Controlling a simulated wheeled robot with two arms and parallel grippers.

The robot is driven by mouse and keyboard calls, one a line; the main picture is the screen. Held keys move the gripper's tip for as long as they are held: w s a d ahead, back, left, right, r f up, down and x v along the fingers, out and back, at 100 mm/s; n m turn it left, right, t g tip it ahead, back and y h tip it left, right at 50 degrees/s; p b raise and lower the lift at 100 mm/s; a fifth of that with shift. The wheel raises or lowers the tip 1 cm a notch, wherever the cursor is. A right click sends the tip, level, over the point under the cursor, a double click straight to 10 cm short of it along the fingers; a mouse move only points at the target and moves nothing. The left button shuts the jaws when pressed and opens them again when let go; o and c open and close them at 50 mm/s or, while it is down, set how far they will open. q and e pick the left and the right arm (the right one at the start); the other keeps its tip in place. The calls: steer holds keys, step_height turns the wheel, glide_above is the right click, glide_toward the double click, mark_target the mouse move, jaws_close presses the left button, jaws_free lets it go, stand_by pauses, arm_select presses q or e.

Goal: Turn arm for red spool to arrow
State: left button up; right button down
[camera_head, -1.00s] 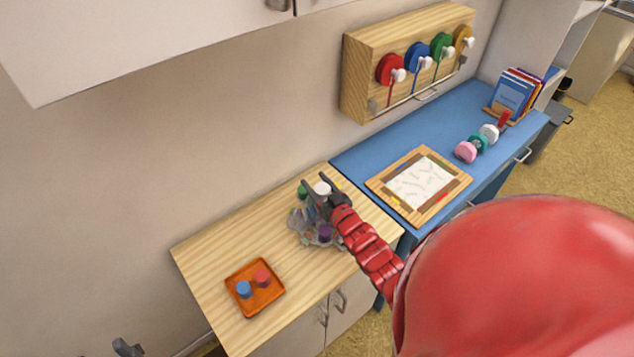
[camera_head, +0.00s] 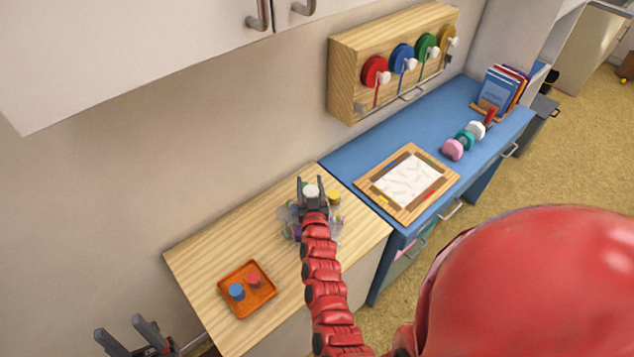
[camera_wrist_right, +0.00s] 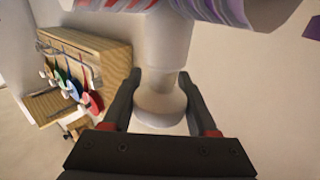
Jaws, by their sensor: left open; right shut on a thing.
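A clear carousel (camera_head: 286,214) with small coloured pieces stands on the wooden counter, mostly hidden behind my right arm. My right gripper (camera_head: 313,186) is over it, with its fingers around a white knob (camera_head: 312,192). In the right wrist view the fingers (camera_wrist_right: 163,96) press on either side of a pale white stem (camera_wrist_right: 160,106). A yellow piece (camera_head: 333,197) shows right of the gripper. I cannot make out the red spool on the carousel or an arrow. My left gripper (camera_head: 134,336) is open and empty at the lower left, off the counter.
An orange tray (camera_head: 268,294) with a blue and a red piece sits on the counter (camera_head: 205,262). A framed sheet (camera_head: 408,180) lies on the blue desk (camera_head: 372,150). Above it, a wooden wall box (camera_head: 345,70) carries red, blue, green and yellow discs. Cabinets (camera_head: 130,40) hang overhead.

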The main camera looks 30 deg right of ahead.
steer(key=shift+s+d+f+m+g+h, duration=0.1)
steer(key=shift+m+g+h, duration=0.15)
steer(key=shift+m+h, duration=0.25)
steer(key=shift+d+m+g+h, duration=0.1)
steer(key=shift+m+g+h, duration=0.15)
steer(key=shift+m+h, duration=0.25)
steer(key=shift+g+h, duration=0.3)
steer(key=shift+h, duration=0.2)
steer(key=shift+c, duration=1)
jaws_free()
steer(key=shift+s+a+b, duration=0.35)
steer(key=shift+s+b, duration=0.05)
steer(key=shift+b, duration=0.05)
steer(key=b+v, duration=0.4)
steer(key=v, duration=1.2)
steer(key=shift+s, duration=0.3)
steer(key=shift+d, duration=0.1)
